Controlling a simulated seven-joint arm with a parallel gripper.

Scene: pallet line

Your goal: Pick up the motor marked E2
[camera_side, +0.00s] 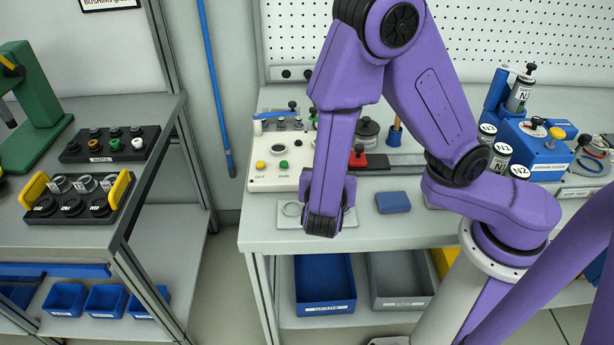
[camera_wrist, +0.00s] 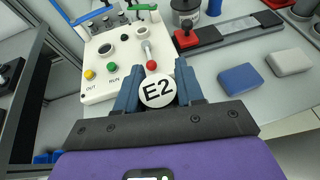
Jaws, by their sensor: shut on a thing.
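The motor marked E2 (camera_wrist: 157,91) shows in the wrist view as a white round face with black "E2" lettering. My gripper (camera_wrist: 157,88) is shut on it, with a blue finger on each side. In the side view my gripper (camera_side: 322,222) is above the front edge of the bench, and my purple arm hides the motor there. I cannot tell from the side view how high the motor is above the bench.
A white control box (camera_side: 268,172) with coloured buttons stands behind my gripper. A blue block (camera_side: 393,202) lies to its right. A red-based device (camera_side: 358,160) stands farther back. A black holder (camera_side: 75,208) is on the left bench.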

